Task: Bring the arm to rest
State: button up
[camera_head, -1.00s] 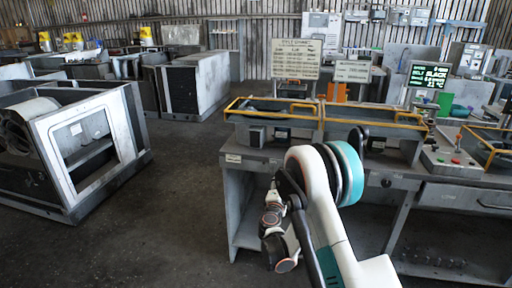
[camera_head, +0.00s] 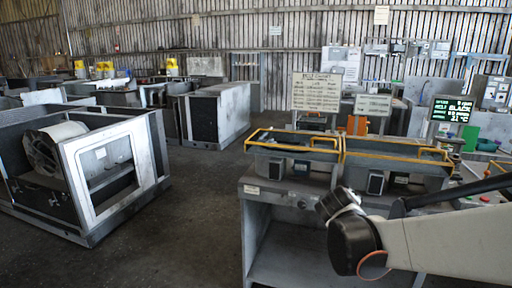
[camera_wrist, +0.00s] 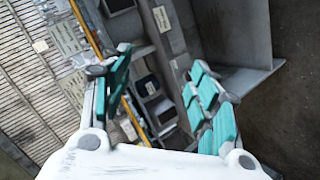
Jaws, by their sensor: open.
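My arm (camera_head: 440,242) reaches in from the right edge in the head view, in front of the workbench (camera_head: 262,205), with a dark joint (camera_head: 350,238) at its near end. My gripper's fingers do not show clearly in that view. In the wrist view my gripper (camera_wrist: 160,64) is open, its two teal-padded fingers spread wide with nothing between them. Beyond the fingers the bench shows tilted, with dark boxes and a yellow rail. I see no contact between the fingers and the bench.
Yellow-railed trays (camera_head: 395,160) stand on the bench, with sign boards (camera_head: 316,92) and a display (camera_head: 451,110) behind. A blower housing (camera_head: 112,170) stands on the floor at left, a grey cabinet (camera_head: 222,115) farther back. The floor (camera_head: 190,215) between housing and bench is clear.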

jog(key=s+a+f+m+g+y, duration=0.1)
jog(key=s+a+m+y, duration=0.1)
jog(key=s, duration=1.2)
jog(key=s+a+f+m+g+y, duration=0.1)
jog(key=s+a+m+g+y, duration=0.1)
jog(key=s, duration=1.3)
jog(key=a+m+y, duration=0.1)
jog(key=m, duration=0.1)
jog(key=shift+s+a+f+m+g, duration=0.25)
jog(key=shift+a+f+m+g, duration=0.05)
jog(key=shift+f+m, duration=0.1)
